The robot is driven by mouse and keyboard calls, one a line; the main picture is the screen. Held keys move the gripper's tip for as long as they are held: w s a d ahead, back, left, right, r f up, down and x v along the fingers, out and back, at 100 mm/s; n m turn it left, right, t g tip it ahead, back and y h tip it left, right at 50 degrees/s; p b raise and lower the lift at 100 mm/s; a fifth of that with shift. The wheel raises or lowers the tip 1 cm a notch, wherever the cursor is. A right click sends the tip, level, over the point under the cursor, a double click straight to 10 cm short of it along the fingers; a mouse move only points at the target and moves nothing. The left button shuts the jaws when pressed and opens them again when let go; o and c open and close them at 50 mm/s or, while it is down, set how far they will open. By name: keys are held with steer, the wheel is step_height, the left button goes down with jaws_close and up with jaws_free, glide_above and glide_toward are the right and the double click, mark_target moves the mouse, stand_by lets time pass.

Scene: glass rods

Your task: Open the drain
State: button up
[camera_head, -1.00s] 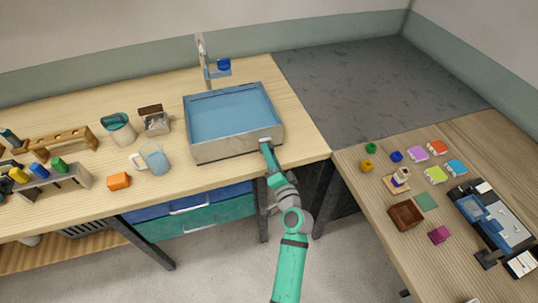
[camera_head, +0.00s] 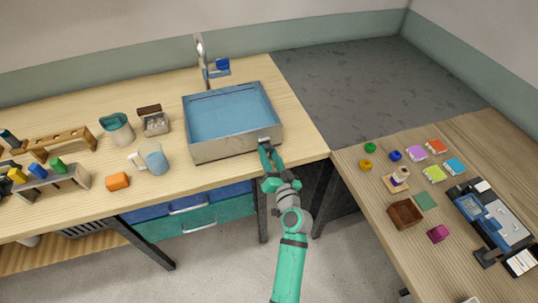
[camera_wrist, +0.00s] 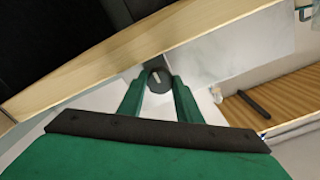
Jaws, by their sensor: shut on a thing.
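The grey metal sink (camera_head: 225,148) stands on the wooden counter, with blue water (camera_head: 230,112) in its basin. A dark round knob (camera_wrist: 158,78) with a white mark is on the sink's front side; the mark appears tilted in the wrist view. My gripper (camera_head: 265,147) is at the right part of the sink's front wall. In the wrist view my gripper (camera_wrist: 157,90) has its two green fingers on either side of the knob, shut on it. In the head view the fingers mostly hide the knob. The drain opening is not visible.
A tap (camera_head: 201,60) stands behind the sink. A blue-and-white mug (camera_head: 152,158), an orange block (camera_head: 118,181) and a teal-rimmed jug (camera_head: 117,128) are to its left. Drawers (camera_head: 195,218) lie below the counter. A second table (camera_head: 370,212) with small objects is on the right.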

steer(key=shift+f, duration=0.1)
steer(key=o, duration=0.8)
steer(key=shift+c, duration=0.2)
steer(key=v, duration=1)
steer(key=shift+s+d, duration=0.15)
steer(key=shift+s, duration=0.25)
